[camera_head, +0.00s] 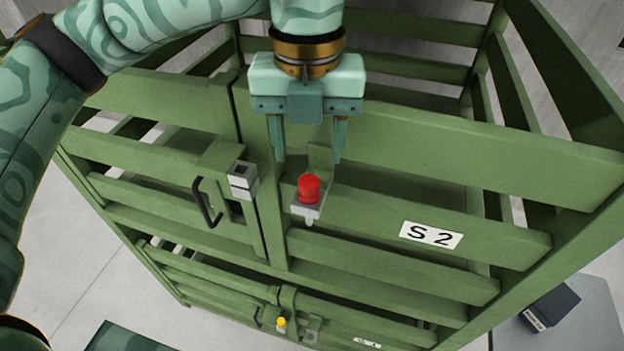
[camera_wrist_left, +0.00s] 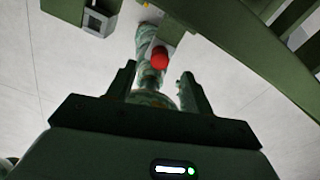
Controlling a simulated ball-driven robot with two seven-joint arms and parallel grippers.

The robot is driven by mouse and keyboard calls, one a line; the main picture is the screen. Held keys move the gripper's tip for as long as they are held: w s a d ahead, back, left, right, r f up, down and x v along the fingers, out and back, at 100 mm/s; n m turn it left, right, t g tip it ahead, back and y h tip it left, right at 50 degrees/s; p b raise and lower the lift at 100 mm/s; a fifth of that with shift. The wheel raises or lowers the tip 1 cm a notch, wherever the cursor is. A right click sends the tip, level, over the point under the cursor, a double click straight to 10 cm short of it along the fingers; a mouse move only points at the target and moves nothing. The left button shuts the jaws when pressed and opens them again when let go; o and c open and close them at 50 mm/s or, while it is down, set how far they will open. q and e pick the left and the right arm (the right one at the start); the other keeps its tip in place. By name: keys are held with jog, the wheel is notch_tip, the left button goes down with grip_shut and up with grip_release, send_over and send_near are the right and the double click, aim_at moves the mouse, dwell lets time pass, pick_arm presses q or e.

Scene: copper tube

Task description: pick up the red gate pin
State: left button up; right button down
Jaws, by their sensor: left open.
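The red gate pin (camera_head: 309,188) stands in a pale metal bracket on the green slatted gate, left of the S 2 label. My left gripper (camera_head: 308,160) is open and empty, pointing down, with its fingertips just above and behind the pin's red head in the head view. In the left wrist view the red head (camera_wrist_left: 159,58) shows beyond the two spread fingers (camera_wrist_left: 160,78), about midway between them. The fingers do not appear to touch it. My right gripper is not in view.
A black handle (camera_head: 206,203) and a metal block (camera_head: 242,180) sit left of the pin on the gate. A yellow-topped pin (camera_head: 281,323) is on a lower gate. Green slats surround the gripper. A dark box (camera_head: 550,307) lies at lower right.

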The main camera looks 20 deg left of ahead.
aim_at(309, 180)
pick_arm(q)
jog(key=f+p, duration=0.1)
jog(key=f, duration=0.1)
jog(key=f+p, duration=0.1)
jog(key=f, duration=0.2)
jog(key=shift+s, duration=0.2)
jog(key=shift+f, duration=0.25)
jog(key=c, duration=1.1)
jog(key=shift+r, duration=0.15)
